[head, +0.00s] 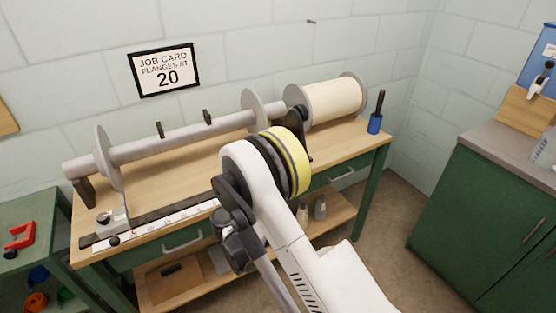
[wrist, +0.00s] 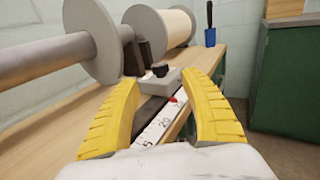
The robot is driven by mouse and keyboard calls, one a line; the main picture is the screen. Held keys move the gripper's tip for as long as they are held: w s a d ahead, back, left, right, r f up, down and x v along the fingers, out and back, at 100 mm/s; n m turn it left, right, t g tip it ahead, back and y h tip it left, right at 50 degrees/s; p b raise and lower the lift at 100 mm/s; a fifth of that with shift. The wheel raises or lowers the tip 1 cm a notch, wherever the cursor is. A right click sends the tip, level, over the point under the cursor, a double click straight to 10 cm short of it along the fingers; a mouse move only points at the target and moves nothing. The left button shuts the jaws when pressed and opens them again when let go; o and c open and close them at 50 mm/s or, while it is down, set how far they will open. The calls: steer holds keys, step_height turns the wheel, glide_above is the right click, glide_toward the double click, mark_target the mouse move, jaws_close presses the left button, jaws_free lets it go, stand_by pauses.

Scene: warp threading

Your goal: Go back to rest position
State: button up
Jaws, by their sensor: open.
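My gripper (wrist: 160,79) shows in the wrist view with its two yellow ribbed fingers spread apart. Nothing is gripped between them. A grey block with a black knob (wrist: 158,79) appears between the fingertips, beyond them, on the ruler rail; contact is not visible. The white ruler (wrist: 152,131) with a red mark runs below the block. In the head view my arm (head: 262,190) reaches over the bench and hides the fingers and the ruler's right part. The beam (head: 175,142) with two grey flanges lies along the bench; its right flange (wrist: 92,42) stands left of my fingers.
A cream spool (head: 330,100) and a blue cup (head: 375,123) stand at the bench's right end. Another knobbed block (head: 109,218) sits at the ruler's left end. A job card on the wall (head: 165,70) reads 20. Open floor (head: 385,225) separates the bench from a green cabinet (head: 490,215).

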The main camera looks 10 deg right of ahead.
steer(key=shift+v, duration=1.15)
